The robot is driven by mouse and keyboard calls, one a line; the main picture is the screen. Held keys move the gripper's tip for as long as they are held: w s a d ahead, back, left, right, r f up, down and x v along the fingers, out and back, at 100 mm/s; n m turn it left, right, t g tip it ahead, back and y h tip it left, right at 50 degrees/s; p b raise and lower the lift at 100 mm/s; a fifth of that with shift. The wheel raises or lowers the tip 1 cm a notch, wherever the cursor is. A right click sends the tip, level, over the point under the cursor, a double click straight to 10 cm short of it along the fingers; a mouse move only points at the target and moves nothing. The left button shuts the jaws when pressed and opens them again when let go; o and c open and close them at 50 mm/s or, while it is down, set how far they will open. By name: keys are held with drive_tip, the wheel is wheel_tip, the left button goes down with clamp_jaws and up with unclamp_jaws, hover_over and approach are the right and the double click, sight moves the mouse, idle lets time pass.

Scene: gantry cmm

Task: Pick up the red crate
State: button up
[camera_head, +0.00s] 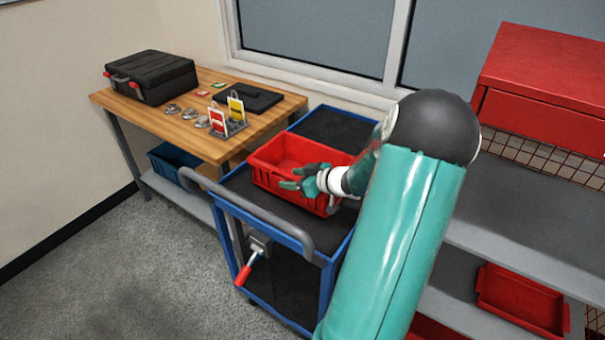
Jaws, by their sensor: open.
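The red crate (268,177) is an open-topped bin that stands upright on the dark top of a blue cart (235,187). It looks empty, though its right end is partly hidden behind my arm. My gripper (288,179) is open, with its fingers pointing left over the front right part of the crate. I cannot tell whether the fingers touch the crate's rim. My green arm reaches in from the lower right and covers the cart's right side.
A wooden table (178,133) at the back left holds a black case (150,76) and several small items. A blue bin (170,160) sits below it. A shelf on the right carries a red chest (540,85) and another red tray (520,298). The floor at left is clear.

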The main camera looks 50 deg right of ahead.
clamp_jaws()
drive_tip(key=shift+r, duration=0.2)
idle(0.4)
